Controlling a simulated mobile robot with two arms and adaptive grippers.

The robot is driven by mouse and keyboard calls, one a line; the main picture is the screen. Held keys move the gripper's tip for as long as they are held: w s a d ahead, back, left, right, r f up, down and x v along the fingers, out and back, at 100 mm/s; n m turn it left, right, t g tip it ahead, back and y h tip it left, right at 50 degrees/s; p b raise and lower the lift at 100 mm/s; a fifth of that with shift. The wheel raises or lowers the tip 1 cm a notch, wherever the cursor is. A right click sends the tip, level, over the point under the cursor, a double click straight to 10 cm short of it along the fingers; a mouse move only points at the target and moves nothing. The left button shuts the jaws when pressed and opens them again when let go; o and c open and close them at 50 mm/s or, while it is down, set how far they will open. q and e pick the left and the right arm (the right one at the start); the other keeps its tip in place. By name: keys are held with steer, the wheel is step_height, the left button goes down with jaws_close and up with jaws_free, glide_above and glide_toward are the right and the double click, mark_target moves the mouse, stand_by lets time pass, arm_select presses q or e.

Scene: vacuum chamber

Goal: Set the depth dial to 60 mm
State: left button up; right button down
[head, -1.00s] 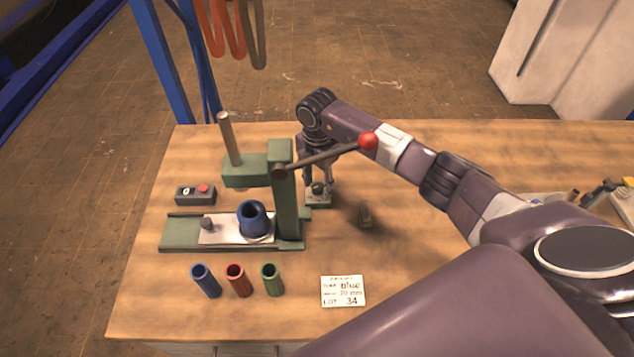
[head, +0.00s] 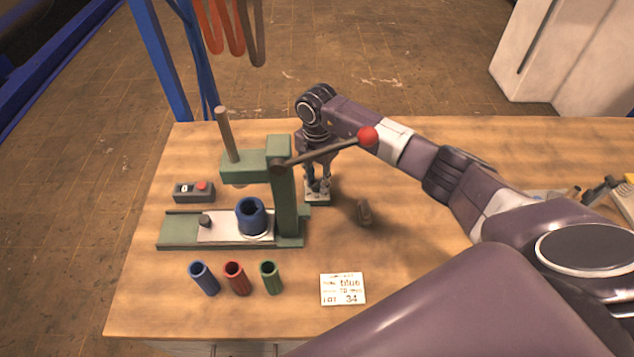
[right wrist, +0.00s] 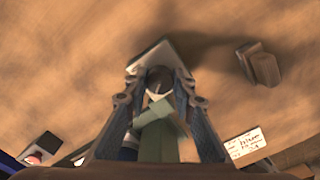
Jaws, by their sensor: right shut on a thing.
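The depth dial is a small knob (right wrist: 158,83) on a pale block (head: 318,200), just right of the green press (head: 287,205). My right gripper (head: 318,187) points down over the block, with its fingers on either side of the knob. The right wrist view shows the gripper (right wrist: 158,88) shut on the knob, whose top shows between the fingertips. The dial's scale and setting cannot be read. My left gripper is in neither view.
A blue collar (head: 251,218) sits on the press bed.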

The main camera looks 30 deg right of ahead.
steer(key=n+b, duration=0.4)
steer(key=n, duration=0.2)
steer(key=shift+w+f+b, duration=0.1)
steer(key=shift+f+b, duration=0.05)
steer(key=shift+b, duration=0.2)
steer(key=n+b, duration=0.4)
steer(key=n, duration=0.1)
steer(key=shift+n, duration=0.3)
steer(key=n+b, duration=0.4)
steer(key=n, duration=0.1)
steer(key=n+b, duration=0.2)
steer(key=n, duration=0.1)
steer(key=shift+n, duration=0.4)
steer(key=shift+r+n+b, duration=0.2)
steer(key=shift+n+b, duration=0.35)
steer(key=shift+n, duration=0.55)
steer(key=c, duration=1.6)
jaws_free()
